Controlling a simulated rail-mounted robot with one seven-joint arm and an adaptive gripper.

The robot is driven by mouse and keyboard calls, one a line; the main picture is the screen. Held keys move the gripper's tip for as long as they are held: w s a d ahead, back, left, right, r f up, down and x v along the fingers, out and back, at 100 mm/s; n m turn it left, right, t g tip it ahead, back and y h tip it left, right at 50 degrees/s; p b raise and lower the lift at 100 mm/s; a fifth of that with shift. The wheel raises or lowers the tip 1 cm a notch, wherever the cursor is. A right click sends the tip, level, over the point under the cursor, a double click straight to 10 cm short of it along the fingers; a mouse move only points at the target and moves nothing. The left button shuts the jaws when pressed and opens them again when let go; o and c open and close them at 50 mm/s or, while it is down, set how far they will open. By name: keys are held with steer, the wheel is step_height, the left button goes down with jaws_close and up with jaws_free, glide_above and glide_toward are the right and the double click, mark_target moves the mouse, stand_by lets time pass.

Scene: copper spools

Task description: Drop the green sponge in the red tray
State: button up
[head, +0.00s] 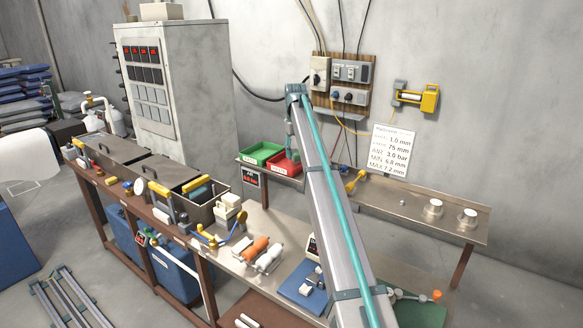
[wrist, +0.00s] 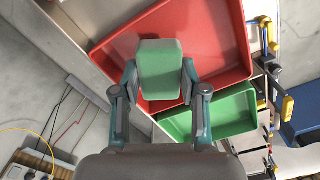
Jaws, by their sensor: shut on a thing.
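The green sponge (wrist: 160,68), a pale green block, is between the fingers of my gripper (wrist: 159,78) in the wrist view. My gripper is shut on its sides. Behind the sponge in that view is the red tray (wrist: 222,60), which looks empty where it shows; the sponge overlaps its lower left part. The gap between sponge and tray floor cannot be judged. In the head view the red tray (head: 284,167) sits on the back bench, partly covered by my arm.
A green tray (head: 262,151) stands directly left of the red tray in the head view; it also shows below it in the wrist view (wrist: 228,118). A grey cabinet (head: 170,85) stands further left. Wall sockets (head: 350,72) are behind. The bench right of my arm is mostly clear.

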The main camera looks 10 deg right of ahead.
steer(key=o, duration=1.3)
steer(key=shift+r, duration=0.15)
step_height(320, 180, up, 7)
steer(key=shift+r, duration=0.15)
